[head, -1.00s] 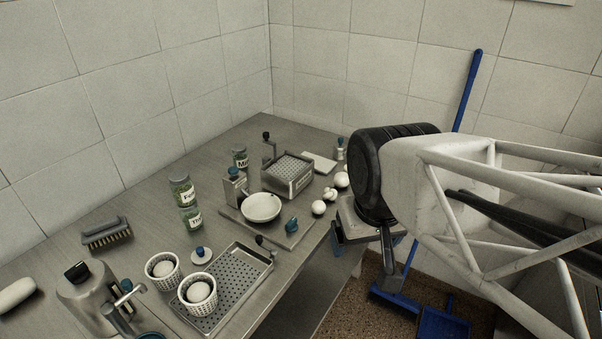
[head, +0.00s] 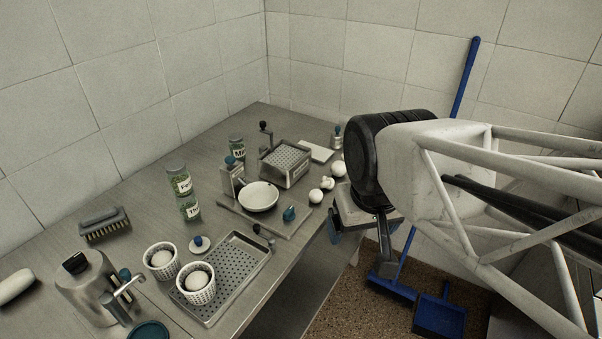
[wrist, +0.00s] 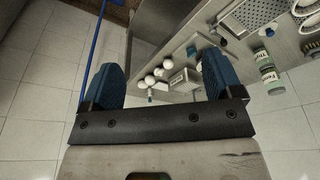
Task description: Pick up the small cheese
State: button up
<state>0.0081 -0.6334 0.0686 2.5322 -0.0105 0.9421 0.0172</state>
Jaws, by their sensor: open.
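I cannot tell which is the small cheese. My gripper (wrist: 158,68) has two blue fingers spread wide with nothing between them. In the head view it hangs past the table's right edge, partly hidden by my arm, apart from the balls.
A white bowl (head: 258,197), a box-shaped device (head: 285,165) and stacked jars (head: 180,182) stand farther back. A metal dispenser (head: 88,285) stands front left. A blue-handled dustpan (head: 440,318) is on the floor.

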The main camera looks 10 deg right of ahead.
jog(key=c, duration=0.6)
jog(key=shift+o, duration=0.2)
jog(key=w+d+f+t, duration=0.2)
jog(key=w+f, duration=0.1)
jog(key=w, duration=0.4)
jog(key=w+d+f+n+t+h, duration=0.1)
jog(key=w+d+f+t, duration=0.15)
jog(key=w, duration=0.45)
jog(key=w+d+f+t, duration=0.1)
jog(key=w+d+f, duration=0.25)
jog(key=w, duration=0.35)
jog(key=w+f+n+t+y, duration=0.2)
jog(key=w+f+t, duration=0.1)
jog(key=w+f, duration=0.3)
jog(key=n+t+y, duration=0.2)
jog(key=y, duration=0.3)
send_near(316, 196)
jog(key=w, duration=0.4)
jog(key=shift+s+a+f+g, duration=0.15)
jog(key=shift+f+g, duration=0.1)
jog(key=shift+f, duration=0.2)
